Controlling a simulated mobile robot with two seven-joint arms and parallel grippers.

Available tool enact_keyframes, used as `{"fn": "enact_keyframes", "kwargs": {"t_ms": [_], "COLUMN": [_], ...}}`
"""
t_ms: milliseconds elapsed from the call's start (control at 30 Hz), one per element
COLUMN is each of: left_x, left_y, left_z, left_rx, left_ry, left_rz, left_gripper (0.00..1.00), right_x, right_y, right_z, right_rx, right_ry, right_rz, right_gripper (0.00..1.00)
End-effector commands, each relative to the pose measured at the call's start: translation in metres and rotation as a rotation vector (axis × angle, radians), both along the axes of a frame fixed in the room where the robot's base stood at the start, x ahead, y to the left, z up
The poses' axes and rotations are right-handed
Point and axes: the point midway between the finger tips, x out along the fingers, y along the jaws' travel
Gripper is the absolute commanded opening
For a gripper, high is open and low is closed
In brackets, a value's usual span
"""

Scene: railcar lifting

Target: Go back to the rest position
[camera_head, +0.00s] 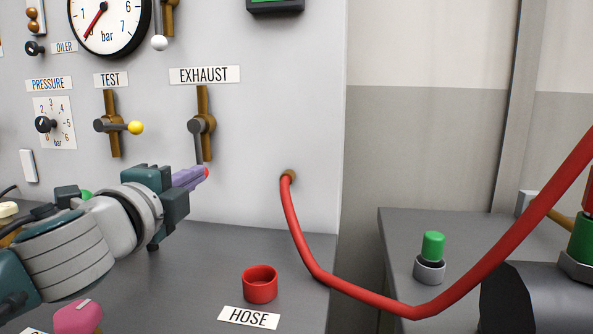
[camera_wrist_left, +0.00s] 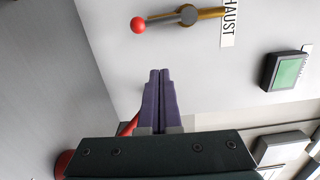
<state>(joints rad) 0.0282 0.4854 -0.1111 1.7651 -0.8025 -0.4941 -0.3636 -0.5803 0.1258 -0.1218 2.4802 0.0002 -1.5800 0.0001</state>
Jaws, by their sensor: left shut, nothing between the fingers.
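My left gripper (camera_head: 203,174) reaches in from the left, in front of the panel, its purple fingers closed together and empty. In the wrist view its fingers (camera_wrist_left: 160,74) point at the panel, with nothing between them. The exhaust lever (camera_head: 198,143) hangs straight down under its EXHAUST label (camera_head: 205,75). Its red knob shows right at the fingertips in the head view, and apart from them in the wrist view (camera_wrist_left: 138,26). I cannot tell the exact gap. My right gripper is not in view.
The test valve (camera_head: 105,125), with a yellow knob, points right. A red hose (camera_head: 310,258) runs from the panel across to the right. A red cup (camera_head: 260,285) stands behind the HOSE label (camera_head: 248,317). A green-capped fitting (camera_head: 433,247) stands on the right-hand surface.

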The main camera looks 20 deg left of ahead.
Motion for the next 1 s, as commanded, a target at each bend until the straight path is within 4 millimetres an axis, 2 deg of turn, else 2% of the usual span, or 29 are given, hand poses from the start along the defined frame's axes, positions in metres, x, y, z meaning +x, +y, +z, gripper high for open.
{"fn": "enact_keyframes", "kwargs": {"t_ms": [200, 633, 767, 867, 967, 1000], "left_x": [-0.011, -0.01, -0.02, -0.05, -0.111, -0.14], "left_y": [-0.002, -0.003, -0.005, -0.015, -0.042, -0.058], "left_z": [0.001, 0.0, 0.002, -0.002, -0.015, -0.02], "left_rx": [0.001, 0.0, -0.085, -0.332, -0.711, -0.856], "left_ry": [-0.001, 0.0, 0.022, 0.099, 0.273, 0.358], "left_rz": [0.002, 0.002, 0.029, 0.119, 0.282, 0.355], "left_gripper": [0.0, 0.0, 0.0, 0.0, 0.0, 0.0], "right_x": [0.0, 0.0, 0.0, 0.0, 0.0, 0.0], "right_y": [0.001, 0.001, 0.001, 0.001, 0.001, 0.001], "right_z": [0.001, 0.001, 0.014, 0.046, 0.09, 0.105], "right_rx": [0.003, 0.006, 0.006, 0.006, 0.005, 0.005], "right_ry": [-0.001, 0.0, 0.001, 0.002, 0.002, 0.0], "right_rz": [-0.003, -0.006, -0.006, -0.006, -0.007, -0.007], "right_gripper": [0.5, 0.5, 0.5, 0.5, 0.5, 0.5]}}
